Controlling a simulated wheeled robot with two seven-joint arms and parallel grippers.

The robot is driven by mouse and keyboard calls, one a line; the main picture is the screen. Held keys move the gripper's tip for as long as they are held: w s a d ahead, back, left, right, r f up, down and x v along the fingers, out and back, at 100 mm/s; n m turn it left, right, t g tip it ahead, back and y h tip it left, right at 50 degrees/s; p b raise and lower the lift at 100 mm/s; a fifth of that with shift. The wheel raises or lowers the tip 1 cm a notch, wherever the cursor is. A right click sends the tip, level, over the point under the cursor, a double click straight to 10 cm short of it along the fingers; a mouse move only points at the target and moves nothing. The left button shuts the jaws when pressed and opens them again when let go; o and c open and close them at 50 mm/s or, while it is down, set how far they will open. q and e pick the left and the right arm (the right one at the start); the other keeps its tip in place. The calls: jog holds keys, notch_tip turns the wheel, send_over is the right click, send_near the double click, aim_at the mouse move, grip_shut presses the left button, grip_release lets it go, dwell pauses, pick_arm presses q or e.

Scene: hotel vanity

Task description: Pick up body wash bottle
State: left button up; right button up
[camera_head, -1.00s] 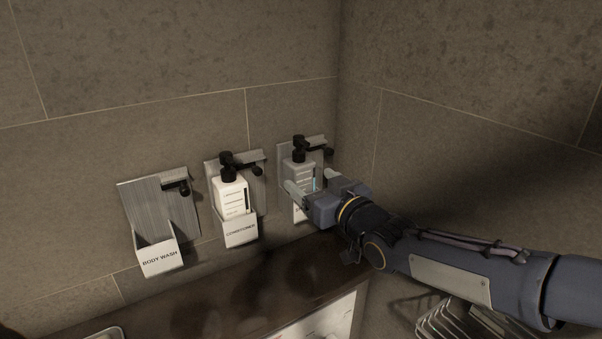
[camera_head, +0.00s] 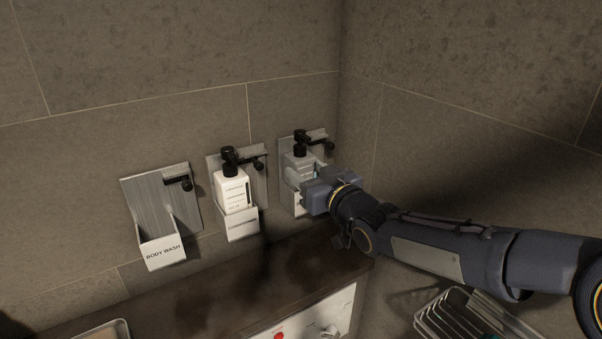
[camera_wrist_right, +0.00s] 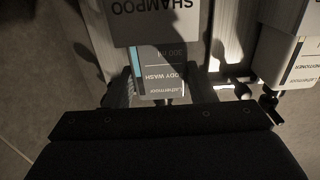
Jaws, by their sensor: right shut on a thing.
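The body wash bottle (camera_head: 300,165), with a dark pump head, stands in the right-hand wall holder in the head view. Its "BODY WASH" label shows upside down in the right wrist view (camera_wrist_right: 165,76). That holder's front pocket (camera_wrist_right: 155,22) reads "SHAMPOO". My right gripper (camera_head: 298,181) reaches in from the right and is shut on the bottle. In the right wrist view its two fingers (camera_wrist_right: 160,90) stand either side of the bottle, just beyond the pocket's edge. The holder marked "BODY WASH" (camera_head: 163,252) at left is empty. My left gripper does not show.
A white conditioner bottle (camera_head: 231,190) stands in the middle holder (camera_head: 241,225), close left of my gripper. A dark counter (camera_head: 200,300) runs below the holders. A wire rack (camera_head: 470,315) is at lower right, and a tray edge (camera_head: 122,325) at lower left.

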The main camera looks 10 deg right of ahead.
aim_at(310, 141)
jog(key=shift+r, duration=0.15)
notch_tip(310, 141, up, 7)
jog(key=shift+f+b, duration=0.15)
jog(key=shift+b, duration=0.2)
jog(key=b+v, duration=0.4)
jog(key=v, duration=1.4)
jog(key=shift+r+b, duration=0.25)
jog(key=shift+b, duration=0.05)
